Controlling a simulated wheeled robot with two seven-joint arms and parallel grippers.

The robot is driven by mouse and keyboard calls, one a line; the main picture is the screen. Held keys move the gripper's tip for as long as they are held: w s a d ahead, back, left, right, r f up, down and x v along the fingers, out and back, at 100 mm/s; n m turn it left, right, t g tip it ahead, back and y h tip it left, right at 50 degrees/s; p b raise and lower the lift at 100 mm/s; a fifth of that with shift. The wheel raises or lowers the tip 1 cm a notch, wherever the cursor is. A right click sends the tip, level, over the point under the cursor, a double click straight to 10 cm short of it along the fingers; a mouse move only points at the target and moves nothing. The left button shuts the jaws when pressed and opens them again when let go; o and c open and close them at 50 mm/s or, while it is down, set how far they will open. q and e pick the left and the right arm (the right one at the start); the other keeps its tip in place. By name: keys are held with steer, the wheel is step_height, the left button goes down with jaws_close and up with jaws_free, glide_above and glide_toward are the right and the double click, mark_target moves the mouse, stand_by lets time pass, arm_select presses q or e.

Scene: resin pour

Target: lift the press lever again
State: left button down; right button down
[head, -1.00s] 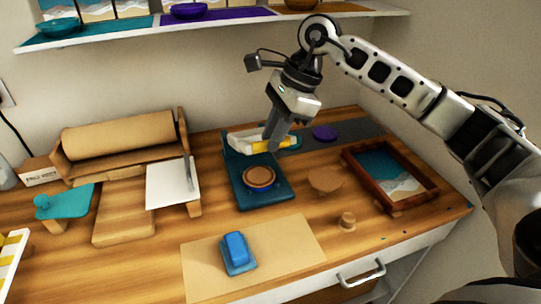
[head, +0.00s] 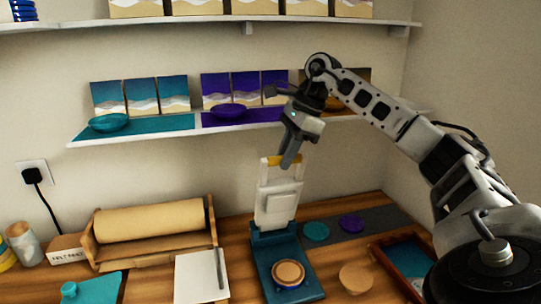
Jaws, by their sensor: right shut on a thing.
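The press has a dark teal base (head: 264,266) on the wooden bench. Its white lever (head: 276,206) stands nearly upright at the back of the base, with a yellow grip (head: 283,160) at the top. My right gripper (head: 288,160) is shut on the yellow grip, reaching down to it from above. A round tan piece with a blue rim (head: 288,274) sits on the press base, uncovered, with the lever clear of it. My left gripper is not in view.
A shelf (head: 186,131) with bowls and pictures runs behind the arm. A roller stand (head: 150,228) and a white sheet (head: 201,278) lie left. A teal disc (head: 316,231), a purple disc (head: 351,223), a wooden disc (head: 356,278) and a framed tray (head: 377,250) lie right.

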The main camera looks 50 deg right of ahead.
steer(key=shift+w+d+r, duration=0.15)
steer(key=shift+w+d, duration=0.3)
steer(key=shift+r, duration=0.15)
steer(key=shift+w+d+r, duration=0.1)
steer(key=shift+w, duration=0.05)
steer(key=c, duration=1.4)
jaws_free()
steer(key=shift+c, duration=0.2)
steer(key=shift+o, duration=0.7)
steer(key=shift+w+d+f, duration=0.2)
steer(key=shift+w+f, duration=0.05)
steer(key=shift+w, duration=0.15)
steer(key=shift+s, duration=0.1)
